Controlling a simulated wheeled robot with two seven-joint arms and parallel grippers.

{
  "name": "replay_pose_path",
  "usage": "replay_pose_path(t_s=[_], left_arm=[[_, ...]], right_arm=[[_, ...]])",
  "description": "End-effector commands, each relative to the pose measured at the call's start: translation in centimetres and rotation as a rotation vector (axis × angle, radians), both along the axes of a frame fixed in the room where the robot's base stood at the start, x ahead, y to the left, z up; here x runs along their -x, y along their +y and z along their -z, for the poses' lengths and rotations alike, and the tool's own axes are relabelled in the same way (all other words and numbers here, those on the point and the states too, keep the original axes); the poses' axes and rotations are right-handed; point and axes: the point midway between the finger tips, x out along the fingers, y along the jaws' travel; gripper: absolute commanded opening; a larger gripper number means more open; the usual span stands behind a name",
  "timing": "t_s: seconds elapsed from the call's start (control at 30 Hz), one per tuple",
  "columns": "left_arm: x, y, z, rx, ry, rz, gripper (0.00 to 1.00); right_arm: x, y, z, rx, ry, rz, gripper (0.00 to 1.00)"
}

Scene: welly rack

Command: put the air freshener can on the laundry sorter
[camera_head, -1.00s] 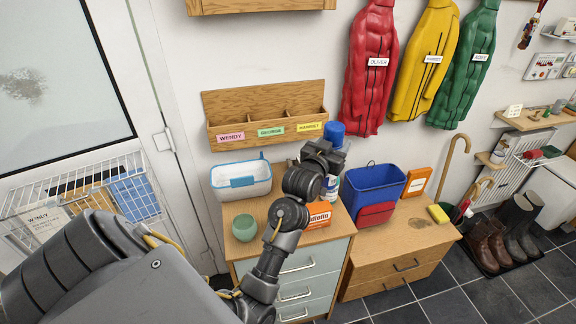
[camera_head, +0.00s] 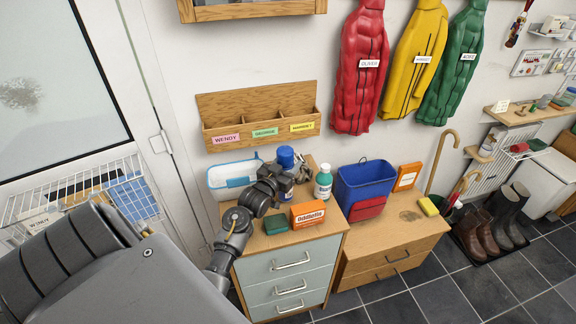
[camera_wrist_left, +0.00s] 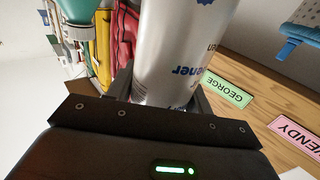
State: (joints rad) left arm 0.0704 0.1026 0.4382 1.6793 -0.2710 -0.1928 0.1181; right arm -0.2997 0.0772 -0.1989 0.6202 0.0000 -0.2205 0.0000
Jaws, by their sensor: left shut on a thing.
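My left gripper (camera_head: 285,177) is shut on the air freshener can, whose blue cap (camera_head: 286,155) shows above the jaws in the head view. In the left wrist view the can's silver body (camera_wrist_left: 182,50) stands between the fingers, with part of its blue lettering readable. The can is over the back of the drawer cabinet's top (camera_head: 292,240); whether it touches the top is hidden by my gripper. I cannot tell which piece of furniture is the laundry sorter. My right gripper is not in view.
An orange box (camera_head: 308,214) and dark green block (camera_head: 275,225) are in front. A labelled wooden rack (camera_head: 258,115) hangs behind. A blue bin (camera_head: 364,182) stands right.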

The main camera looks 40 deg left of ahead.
Motion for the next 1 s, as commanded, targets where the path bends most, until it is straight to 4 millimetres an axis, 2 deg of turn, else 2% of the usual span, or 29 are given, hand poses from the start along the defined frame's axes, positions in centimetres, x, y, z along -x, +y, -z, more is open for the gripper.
replay_pose_path(t_s=[0.03,0.1,0.53,0.57,0.7,1.0], left_arm=[[0.0,0.0,0.2,0.002,0.000,0.000,0.19],[0.0,0.0,0.9,0.001,-0.002,0.000,0.19],[0.0,0.0,1.8,-0.002,-0.003,0.000,0.19],[0.0,0.0,1.8,-0.001,-0.001,0.000,0.55],[0.0,0.0,1.7,-0.001,-0.001,0.000,0.73],[0.0,0.0,1.5,-0.001,-0.001,0.000,0.73]], right_arm=[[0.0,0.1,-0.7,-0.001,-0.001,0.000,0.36],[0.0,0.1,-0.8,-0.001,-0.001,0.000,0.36],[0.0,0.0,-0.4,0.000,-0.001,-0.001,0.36],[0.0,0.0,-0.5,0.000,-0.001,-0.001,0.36],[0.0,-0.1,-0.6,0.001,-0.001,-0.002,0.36],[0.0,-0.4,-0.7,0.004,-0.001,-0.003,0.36]])
